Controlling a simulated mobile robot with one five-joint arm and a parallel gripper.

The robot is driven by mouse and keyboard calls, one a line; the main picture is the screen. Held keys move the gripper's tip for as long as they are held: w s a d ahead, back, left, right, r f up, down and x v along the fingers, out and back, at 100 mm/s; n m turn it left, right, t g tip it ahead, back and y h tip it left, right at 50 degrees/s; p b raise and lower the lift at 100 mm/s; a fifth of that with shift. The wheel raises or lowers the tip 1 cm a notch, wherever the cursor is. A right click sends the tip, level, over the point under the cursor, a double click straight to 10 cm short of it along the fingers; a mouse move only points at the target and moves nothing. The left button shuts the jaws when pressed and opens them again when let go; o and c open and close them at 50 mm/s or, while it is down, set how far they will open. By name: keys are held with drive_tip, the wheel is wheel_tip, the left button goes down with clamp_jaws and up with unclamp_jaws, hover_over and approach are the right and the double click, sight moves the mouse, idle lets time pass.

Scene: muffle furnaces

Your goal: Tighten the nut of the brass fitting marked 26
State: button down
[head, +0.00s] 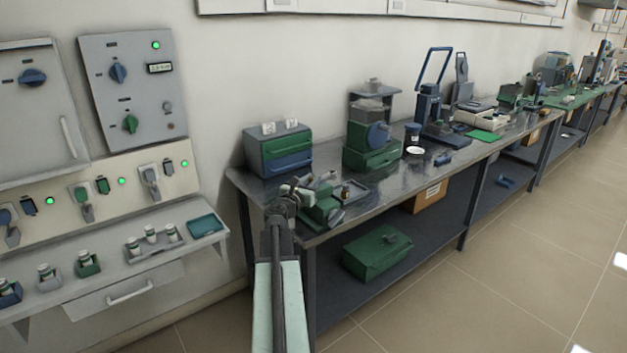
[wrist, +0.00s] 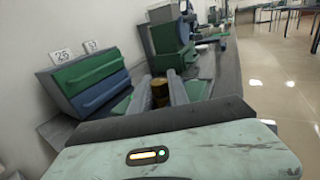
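A small brass-coloured fitting (wrist: 160,92) shows between the two fingers of my gripper (wrist: 160,84) in the wrist view. Its number and its nut cannot be made out. In the head view my gripper (head: 318,182) is above the near left end of the bench, by a green device (head: 323,208). The fingers stand apart; whether they touch the fitting cannot be told. Tags marked 26 (wrist: 62,56) and apparently 27 (wrist: 90,47) stand on a green and blue drawer box (wrist: 90,80), which also shows in the head view (head: 280,152).
The steel bench (head: 385,190) runs away to the right. A green device with a blue dial (head: 372,150) stands behind my gripper. A green case (head: 377,252) lies on the lower shelf. Wall panels (head: 130,85) and a narrow shelf (head: 130,262) are at left. The floor at right is clear.

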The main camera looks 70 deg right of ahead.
drive_tip(key=m+g, duration=0.1)
drive_tip(key=g, duration=0.1)
drive_tip(key=m+g+y, duration=0.1)
drive_tip(key=m+g, duration=0.1)
drive_tip(key=shift+w+d+g, duration=0.2)
drive_tip(key=shift+g, duration=0.1)
drive_tip(key=shift+m+g+y, duration=0.5)
drive_tip(key=shift+m+g, duration=0.3)
drive_tip(key=shift+g, duration=0.4)
drive_tip(key=shift+s+a+g, duration=0.15)
drive_tip(key=shift+s+g, duration=0.05)
drive_tip(key=shift+g, duration=0.1)
drive_tip(key=c, duration=1.2)
unclamp_jaws()
drive_tip(key=shift+s, duration=0.1)
drive_tip(key=shift+c, duration=0.2)
